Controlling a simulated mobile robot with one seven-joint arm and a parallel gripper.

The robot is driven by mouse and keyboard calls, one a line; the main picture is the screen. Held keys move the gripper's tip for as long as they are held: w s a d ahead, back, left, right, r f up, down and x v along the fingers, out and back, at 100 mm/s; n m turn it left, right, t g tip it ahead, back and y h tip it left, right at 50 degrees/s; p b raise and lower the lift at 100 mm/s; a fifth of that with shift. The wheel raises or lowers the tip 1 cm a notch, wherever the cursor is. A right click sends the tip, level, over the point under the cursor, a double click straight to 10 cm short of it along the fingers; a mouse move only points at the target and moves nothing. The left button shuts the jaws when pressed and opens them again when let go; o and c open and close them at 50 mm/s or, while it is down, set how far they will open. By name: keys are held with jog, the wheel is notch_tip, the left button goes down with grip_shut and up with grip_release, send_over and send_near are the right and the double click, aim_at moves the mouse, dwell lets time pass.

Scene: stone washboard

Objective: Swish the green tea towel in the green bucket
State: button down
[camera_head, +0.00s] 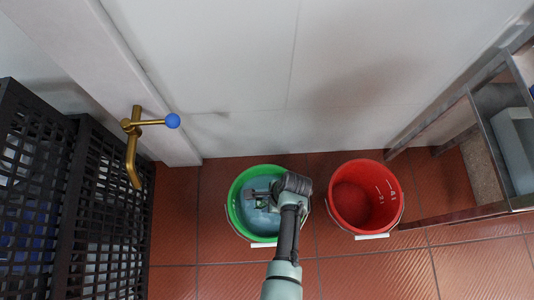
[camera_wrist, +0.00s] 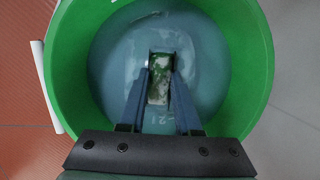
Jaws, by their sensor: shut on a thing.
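The green bucket (camera_head: 233,211) stands on the red tiled floor and holds bluish water. In the wrist view its green wall (camera_wrist: 75,60) surrounds the water. My gripper (camera_head: 262,200) reaches down into the bucket from the front right. In the wrist view, my gripper (camera_wrist: 160,75) has its fingers shut on a green and white piece of cloth, the green tea towel (camera_wrist: 157,88), at the water. Only a small part of the towel shows between the fingers; the rest is hidden under the fingers or the cloudy water.
A red bucket (camera_head: 365,195) stands close to the right and looks empty. A brass tap (camera_head: 133,150) with a blue knob is on the left wall. Black crates (camera_head: 105,215) stand at left; a metal rack (camera_head: 480,130) stands at right.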

jog(key=shift+r+p, duration=0.85)
jog(key=shift+p, duration=0.45)
jog(key=shift+f+b, duration=0.95)
jog(key=shift+f, duration=0.2)
notch_tip(320, 180, up, 2)
jog(key=p, duration=0.2)
jog(key=shift+r+p, duration=0.1)
jog(key=shift+p, duration=0.2)
jog(key=shift+f+b, duration=0.95)
jog(key=shift+f, duration=0.2)
notch_tip(320, 180, up, 2)
jog(key=shift+r+p, duration=0.15)
jog(key=shift+p, duration=1.05)
jog(key=shift+f+b, duration=0.95)
jog(key=shift+f, duration=0.2)
jog(key=shift+r, duration=0.15)
notch_tip(320, 180, up, 14)
jog(key=p, duration=1.4)
jog(key=shift+p, duration=0.3)
